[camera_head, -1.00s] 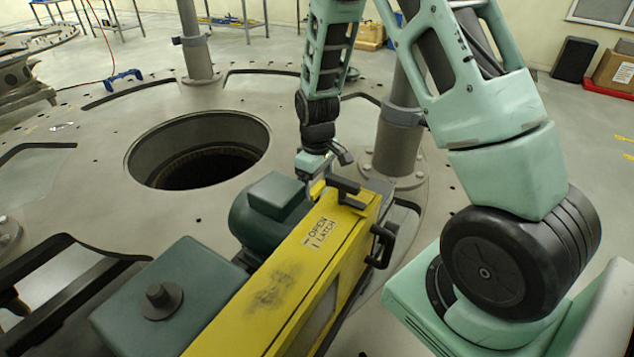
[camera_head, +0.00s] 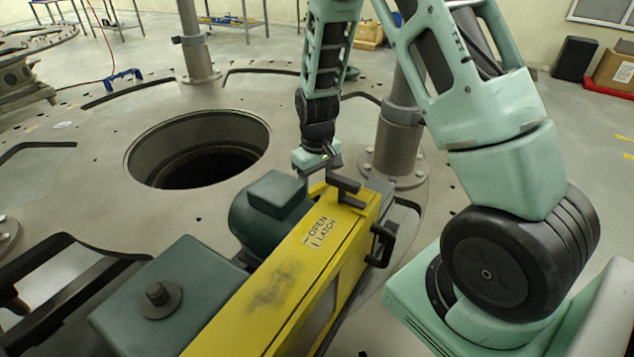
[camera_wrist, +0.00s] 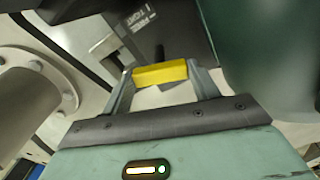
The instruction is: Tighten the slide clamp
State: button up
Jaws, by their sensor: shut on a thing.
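My gripper (camera_wrist: 161,82) is shut on a small yellow grip (camera_wrist: 160,72), with one finger at each end of it. I take this grip to be the slide clamp's handle. A dark stem shows just behind it. A label reading "TIGHT" (camera_wrist: 137,19) is on a grey plate beyond the grip. In the head view my gripper (camera_head: 315,168) is low at the far end of the yellow housing (camera_head: 262,290), which is marked "OPEN LATCH". The fingertips and the clamp are mostly hidden there.
A dark green motor (camera_head: 268,213) sits beside the housing, close to my gripper. Black handles (camera_head: 380,245) stick out from the housing. A grey post (camera_head: 398,130) stands behind on the right. A large round hole (camera_head: 200,150) opens in the plate to the left.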

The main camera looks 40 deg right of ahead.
jog(key=m, duration=0.3)
jog(key=shift+m, duration=0.4)
jog(key=m, duration=0.3)
jog(key=shift+r+m+p, duration=0.1)
jog(key=shift+m+p, duration=0.2)
jog(key=shift+p, duration=0.1)
jog(key=m+p, duration=0.1)
jog(key=m, duration=0.2)
jog(key=shift+m, duration=0.3)
jog(key=shift+m+p, duration=0.4)
jog(key=shift+m, duration=1.2)
jog(key=o, duration=1)
notch_tip(320, 180, up, 17)
jog(key=shift+r+b, duration=0.15)
jog(key=shift+b, duration=0.65)
